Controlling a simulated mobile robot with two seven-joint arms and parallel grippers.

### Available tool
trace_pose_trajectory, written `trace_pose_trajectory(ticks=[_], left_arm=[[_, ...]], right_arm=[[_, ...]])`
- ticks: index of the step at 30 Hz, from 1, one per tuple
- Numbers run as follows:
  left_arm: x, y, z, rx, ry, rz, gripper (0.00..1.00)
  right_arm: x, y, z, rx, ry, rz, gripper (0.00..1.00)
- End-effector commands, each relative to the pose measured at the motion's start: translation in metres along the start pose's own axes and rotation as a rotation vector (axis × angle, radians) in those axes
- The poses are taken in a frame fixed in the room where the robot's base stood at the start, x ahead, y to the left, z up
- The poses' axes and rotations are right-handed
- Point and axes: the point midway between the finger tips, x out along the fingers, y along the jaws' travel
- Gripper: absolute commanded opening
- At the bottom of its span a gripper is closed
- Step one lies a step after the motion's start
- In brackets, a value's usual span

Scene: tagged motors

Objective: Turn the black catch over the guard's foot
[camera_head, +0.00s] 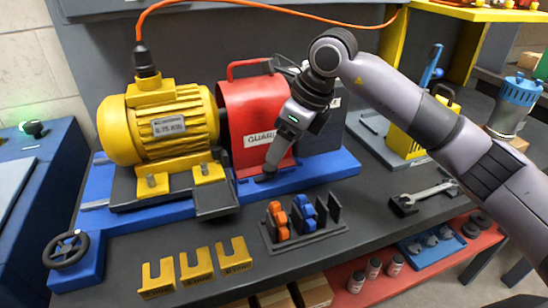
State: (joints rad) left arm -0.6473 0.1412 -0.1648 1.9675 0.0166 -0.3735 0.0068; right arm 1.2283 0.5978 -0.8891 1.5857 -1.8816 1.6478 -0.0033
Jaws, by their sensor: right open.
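The red guard (245,110), with a white label reading "GUARD", stands beside the yellow motor (160,122) on a blue base. My right gripper (272,163) comes from the upper right and reaches down in front of the guard's right part, its fingers near the guard's foot. It is open. A small dark piece (265,178), which looks like the black catch, lies on the blue base at the fingertips. I cannot tell whether the fingers touch it or how it is turned. My gripper and wrist hide part of the guard. My left gripper is not in view.
Yellow slotted shims (196,268) lie at the front of the bench. A dark rack (305,228) holds orange and blue pieces. An orange cable (240,6) arches over the motor. A handwheel (66,248) is at left, a wrench (425,193) at right.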

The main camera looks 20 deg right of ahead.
Motion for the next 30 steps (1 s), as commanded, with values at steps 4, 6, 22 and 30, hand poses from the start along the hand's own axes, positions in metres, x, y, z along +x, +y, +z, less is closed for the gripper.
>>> trace_pose_trajectory(ticks=[4,6,22,30], left_arm=[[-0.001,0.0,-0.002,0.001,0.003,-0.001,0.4],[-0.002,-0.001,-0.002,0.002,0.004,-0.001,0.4],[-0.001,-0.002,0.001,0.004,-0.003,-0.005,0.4],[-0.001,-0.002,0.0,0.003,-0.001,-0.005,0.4]], right_arm=[[0.025,0.001,0.0,0.0,0.003,0.005,0.61],[0.035,0.002,0.0,0.001,0.001,0.005,0.61],[0.054,0.001,0.0,-0.001,-0.002,0.003,0.45],[0.054,0.001,0.0,0.001,-0.002,0.003,0.05]])
